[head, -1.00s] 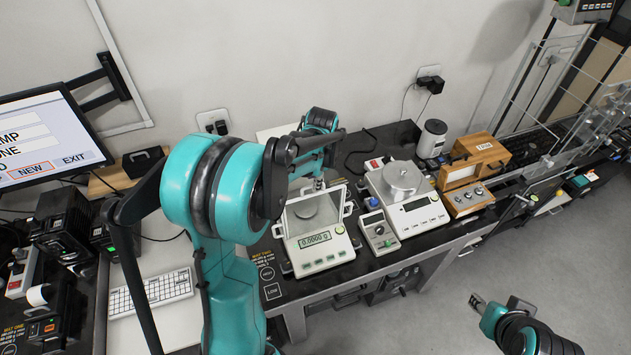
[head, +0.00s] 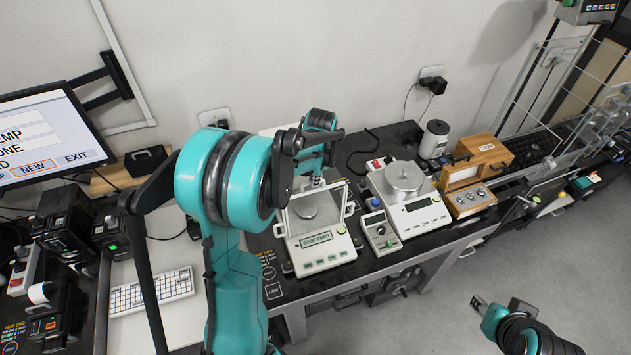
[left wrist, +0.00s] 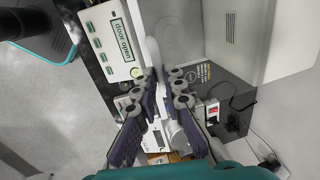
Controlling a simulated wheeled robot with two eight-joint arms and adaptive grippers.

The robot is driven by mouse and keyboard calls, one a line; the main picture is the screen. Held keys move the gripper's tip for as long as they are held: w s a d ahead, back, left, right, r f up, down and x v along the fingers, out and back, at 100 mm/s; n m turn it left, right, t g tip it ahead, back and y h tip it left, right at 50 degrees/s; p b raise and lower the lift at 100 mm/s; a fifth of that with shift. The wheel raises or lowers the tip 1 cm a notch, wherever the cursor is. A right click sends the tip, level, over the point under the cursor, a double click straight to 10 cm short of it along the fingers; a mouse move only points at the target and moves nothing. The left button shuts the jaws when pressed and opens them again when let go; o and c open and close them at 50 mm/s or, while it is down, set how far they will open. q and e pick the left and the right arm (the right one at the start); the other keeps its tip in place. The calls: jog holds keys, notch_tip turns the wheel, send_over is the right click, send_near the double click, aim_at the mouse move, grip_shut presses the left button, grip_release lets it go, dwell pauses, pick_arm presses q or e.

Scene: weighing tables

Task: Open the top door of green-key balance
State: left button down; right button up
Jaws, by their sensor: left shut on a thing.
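The green-key balance (head: 322,256) stands on the black bench in the middle of the head view, with green keys and a display reading "door open". Its glass chamber with a pale frame rises behind the display around a round pan (head: 305,210). My left gripper (head: 318,182) is at the chamber's top back edge, shut on what looks like the top door's handle. In the left wrist view, the fingers (left wrist: 160,73) close near a white rounded part (left wrist: 152,50) beside the balance (left wrist: 112,42). The exact grip is partly hidden. My right gripper (head: 478,301) is far off over the floor.
A second balance (head: 416,218) with a round pan stands to the right, with a small control box (head: 380,231) between. A wooden weight box (head: 468,201) is further right. A keyboard (head: 150,291) and monitor (head: 40,140) are left. The wall is close behind.

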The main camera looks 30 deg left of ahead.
pick_arm(q)
jog(key=w+a, duration=0.3)
jog(key=a, duration=0.1)
jog(key=w+a+b, duration=0.1)
jog(key=w+a, duration=0.2)
jog(key=a, duration=0.1)
jog(key=w+a, duration=0.4)
jog(key=shift+w, duration=0.1)
jog(key=c, duration=1.6)
grip_release()
notch_tip(320, 180, up, 12)
jog(key=s+d, duration=0.1)
jog(key=shift+s+d, duration=0.3)
jog(key=shift+d, duration=0.1)
jog(key=shift+f, duration=0.1)
